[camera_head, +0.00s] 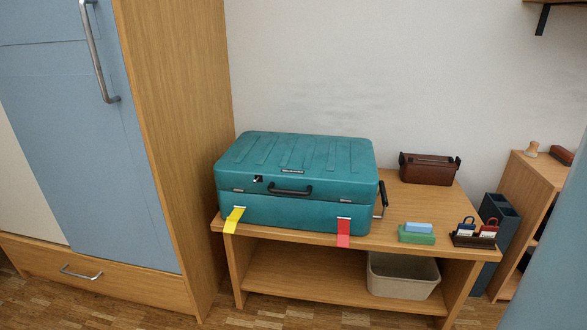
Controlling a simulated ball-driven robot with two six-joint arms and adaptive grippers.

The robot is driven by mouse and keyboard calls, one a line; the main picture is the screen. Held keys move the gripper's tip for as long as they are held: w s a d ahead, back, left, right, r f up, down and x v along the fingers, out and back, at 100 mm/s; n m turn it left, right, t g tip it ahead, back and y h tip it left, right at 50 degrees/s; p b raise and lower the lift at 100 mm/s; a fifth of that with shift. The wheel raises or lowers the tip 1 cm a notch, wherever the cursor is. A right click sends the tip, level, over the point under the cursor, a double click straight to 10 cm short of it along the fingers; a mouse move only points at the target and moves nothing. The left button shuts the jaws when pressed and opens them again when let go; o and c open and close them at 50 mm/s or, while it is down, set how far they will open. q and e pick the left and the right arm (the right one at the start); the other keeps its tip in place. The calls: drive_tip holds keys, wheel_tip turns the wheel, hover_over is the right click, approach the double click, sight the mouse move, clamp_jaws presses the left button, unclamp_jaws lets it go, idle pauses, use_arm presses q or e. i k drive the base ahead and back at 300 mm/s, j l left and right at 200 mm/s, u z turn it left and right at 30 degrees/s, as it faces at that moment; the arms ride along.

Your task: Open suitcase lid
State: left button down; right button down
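A teal hard-shell suitcase (300,182) lies flat on the left part of a low wooden bench. Its ribbed lid (300,152) is shut on the lower half. A dark handle (290,190) and small latches are on its front face, and another dark handle (381,199) is on its right side. A yellow strap (234,219) and a red strap (343,232) hang from the front over the bench edge. Neither of my grippers shows in the head view.
The bench (390,236) also holds a brown box (429,168), green and blue blocks (417,236) and a small dark tray with tags (474,236). A beige bin (403,276) sits below. A tall wardrobe (170,120) stands close on the left.

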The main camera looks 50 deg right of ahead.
sight(307, 166)
drive_tip(key=l+z, duration=0.1)
drive_tip(key=z, duration=1.5)
